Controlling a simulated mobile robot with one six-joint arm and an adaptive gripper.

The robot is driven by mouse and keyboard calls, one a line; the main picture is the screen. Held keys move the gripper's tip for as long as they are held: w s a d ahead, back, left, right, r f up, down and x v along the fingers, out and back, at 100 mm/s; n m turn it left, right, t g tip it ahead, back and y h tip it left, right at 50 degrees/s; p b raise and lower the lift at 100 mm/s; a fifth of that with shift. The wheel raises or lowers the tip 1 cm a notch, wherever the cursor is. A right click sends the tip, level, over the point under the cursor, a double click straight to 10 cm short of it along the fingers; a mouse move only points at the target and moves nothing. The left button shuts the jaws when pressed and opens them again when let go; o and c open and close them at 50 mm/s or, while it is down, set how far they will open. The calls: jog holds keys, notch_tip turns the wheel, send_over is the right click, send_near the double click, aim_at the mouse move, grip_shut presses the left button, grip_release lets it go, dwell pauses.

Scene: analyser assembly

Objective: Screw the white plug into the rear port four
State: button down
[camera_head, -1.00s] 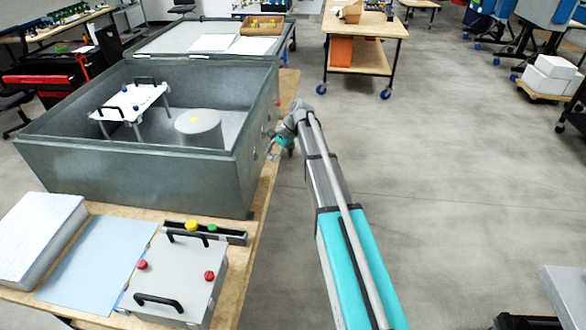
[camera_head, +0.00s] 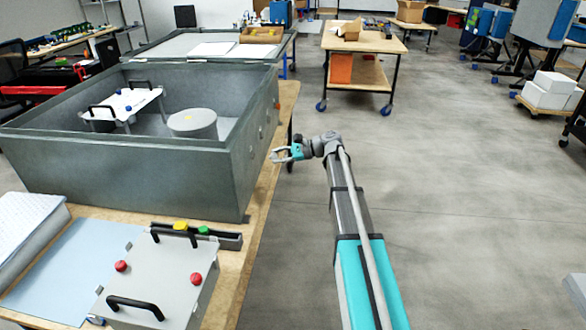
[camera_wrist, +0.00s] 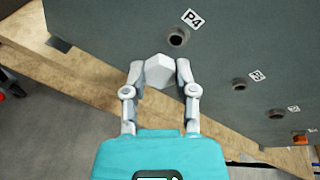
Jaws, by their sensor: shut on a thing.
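A white plug (camera_wrist: 158,72) with a faceted head sits between the fingertips of my gripper (camera_wrist: 158,76) in the wrist view, and the gripper is shut on it. The port labelled P4 (camera_wrist: 178,38) is a round dark hole in the grey wall of the box, just ahead and a little right of the plug. The plug is apart from the hole. In the head view my gripper (camera_head: 280,154) is beside the right wall of the grey box (camera_head: 130,165), pointing left at it. The plug is too small to make out there.
Two more labelled ports (camera_wrist: 238,85) run along the wall, and an orange plug (camera_wrist: 299,140) sits further along. The wooden table edge (camera_wrist: 90,85) lies below the wall. Open floor (camera_head: 460,210) is to the right of my arm.

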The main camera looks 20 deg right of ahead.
aim_at(270, 158)
jog(key=shift+s+d+f+m+t+y+b, duration=0.15)
jog(key=shift+d+f+t+y+b, duration=0.35)
jog(key=shift+b, duration=0.5)
jog(key=shift+d+f+m+t+y+b, duration=0.15)
jog(key=shift+d+m+t+y+b, duration=0.15)
jog(key=shift+d+b, duration=0.55)
jog(key=shift+s+d+f+m+t+y+b, duration=0.15)
jog(key=shift+d+f+t+y+b, duration=0.25)
jog(key=shift+b, duration=0.7)
jog(key=shift+w+r, duration=0.1)
jog(key=shift+w, duration=0.1)
jog(key=shift+x, duration=2.85)
jog(key=n, duration=0.6)
jog(key=shift+w+a, duration=0.1)
jog(key=shift+a, duration=0.15)
jog(key=n, duration=1.1)
jog(key=shift+w+a, duration=0.2)
jog(key=shift+a, duration=0.2)
jog(key=shift+a+n, duration=0.2)
jog(key=shift+n, duration=2.7)
